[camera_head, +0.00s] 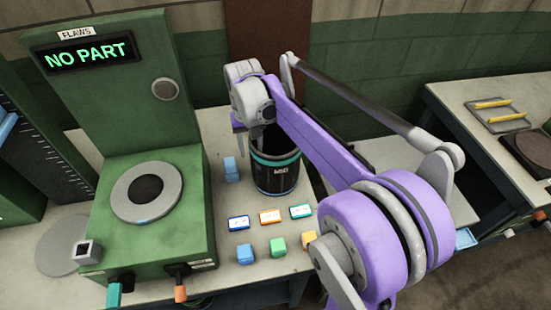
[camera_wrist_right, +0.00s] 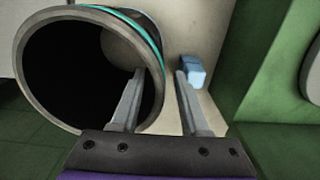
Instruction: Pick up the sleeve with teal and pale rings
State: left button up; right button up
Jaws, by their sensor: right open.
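The sleeve (camera_head: 277,178), a black cylinder with a teal ring, a pale ring and a pale label, stands upright on the bench; it also shows in the wrist view (camera_wrist_right: 88,12), with its wide dark mouth facing the camera. My right gripper (camera_head: 247,140) is at the sleeve's left rim, open and with nothing clamped. In the wrist view its fingers (camera_wrist_right: 160,75) are spread, one over the sleeve's mouth near the wall and the other outside it. How deep the inner finger reaches cannot be told. My left gripper is not in view.
A light blue block (camera_head: 231,168) stands just left of the sleeve. A green machine (camera_head: 150,235) reading "NO PART" stands farther left. In front are three cards (camera_head: 270,217) and blue, green (camera_head: 278,246) and orange blocks. A side table (camera_head: 450,95) holds a tray.

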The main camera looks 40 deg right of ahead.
jog(key=shift+f, duration=0.85)
grip_shut()
jog(key=shift+d+r, duration=0.1)
dwell(0.6)
